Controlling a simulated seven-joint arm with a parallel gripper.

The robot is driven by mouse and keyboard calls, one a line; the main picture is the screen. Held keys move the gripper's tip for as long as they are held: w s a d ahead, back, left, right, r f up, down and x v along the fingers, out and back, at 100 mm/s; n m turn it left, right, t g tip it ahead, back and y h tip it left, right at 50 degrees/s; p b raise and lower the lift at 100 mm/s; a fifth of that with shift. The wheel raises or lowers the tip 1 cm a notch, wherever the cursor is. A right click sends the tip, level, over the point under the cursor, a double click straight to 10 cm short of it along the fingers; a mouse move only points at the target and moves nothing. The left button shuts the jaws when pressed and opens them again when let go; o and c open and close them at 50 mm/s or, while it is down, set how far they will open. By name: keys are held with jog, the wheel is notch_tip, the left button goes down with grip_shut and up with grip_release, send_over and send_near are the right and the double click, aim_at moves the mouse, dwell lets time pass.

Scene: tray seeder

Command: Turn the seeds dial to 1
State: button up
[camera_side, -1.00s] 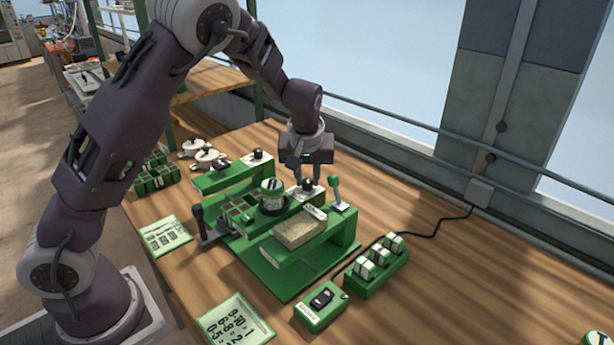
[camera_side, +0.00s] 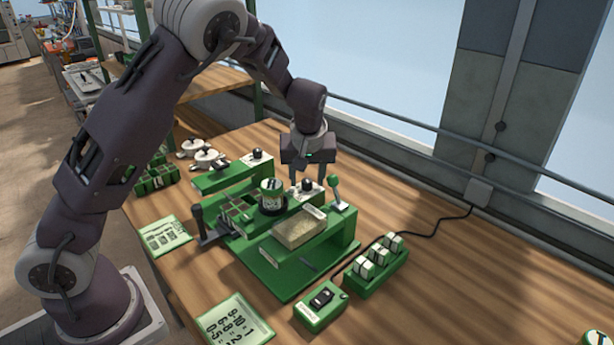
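A black dial knob (camera_side: 307,185) sits on a white plate on the green seeder (camera_side: 270,275), near its back right. My gripper (camera_side: 307,184) points down over this knob, with its fingers apart, one on each side of it. I cannot tell whether the fingers touch the knob. A second black knob (camera_side: 257,154) on a white plate sits on the green block farther back left. The labels and pointer marks are too small to read, so I cannot tell which knob is for seeds or its setting.
A green-handled lever (camera_side: 334,189) stands close to the right of my gripper. A round tin (camera_side: 271,190) stands to its left. A tan block (camera_side: 299,230) lies in front. A switch box (camera_side: 321,306) and a rack of white-topped pieces (camera_side: 376,268) are at the front right.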

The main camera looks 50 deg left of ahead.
aim_at(307, 198)
jog(key=v, duration=0.7)
jog(key=shift+s+r, duration=0.1)
jog(key=s+d+r+m+t+h, duration=0.15)
jog(key=s+r, duration=0.25)
jog(key=s, duration=0.4)
jog(key=s+d+r+m+h, duration=0.3)
jog(key=s+r, duration=0.2)
jog(key=s, duration=0.2)
jog(key=s+d+m, duration=0.1)
jog(key=s+m, duration=0.1)
jog(key=s, duration=0.5)
jog(key=s+d+m+t+y, duration=0.1)
jog(key=s+m, duration=0.2)
jog(key=s, duration=0.5)
jog(key=shift+d+f, duration=0.2)
jog(key=shift+d, duration=0.1)
jog(key=shift+m, duration=0.25)
